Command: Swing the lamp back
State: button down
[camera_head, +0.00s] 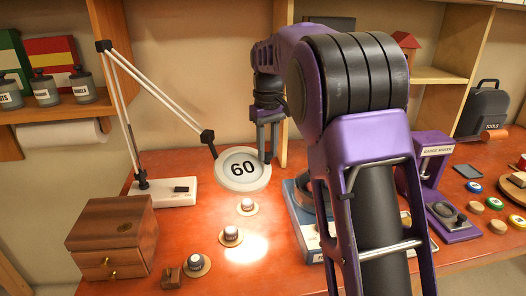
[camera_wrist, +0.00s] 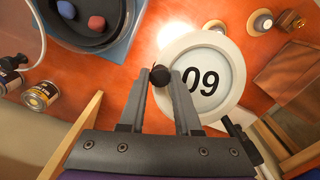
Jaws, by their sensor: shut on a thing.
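The desk lamp has a round white head (camera_head: 241,170) marked 60, on a jointed white arm (camera_head: 165,98) that rises from a white base (camera_head: 168,192) at the left back of the table. The lit head hangs above the table. My gripper (camera_head: 266,152) is at the right rim of the head. In the wrist view, my gripper (camera_wrist: 163,78) is shut on a small dark knob (camera_wrist: 160,75) at the edge of the lamp head (camera_wrist: 238,112). In the head view the knob is hidden by my fingers.
Several small capped pots on tan discs (camera_head: 231,236) stand under the lamp, by a bright patch. A wooden drawer box (camera_head: 112,236) stands at left. A blue box (camera_head: 306,218) with a dark bowl (camera_wrist: 68,32) and a purple badge maker (camera_head: 434,160) stand right. Shelves back the table.

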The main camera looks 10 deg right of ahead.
jog(key=w+d+n, duration=0.1)
jog(key=w+n, duration=0.1)
jog(key=w, duration=0.4)
jog(key=shift+w, duration=0.25)
jog(key=shift+d, duration=0.1)
jog(key=c, duration=0.6)
grip_release()
jog(key=shift+r, duration=3.75)
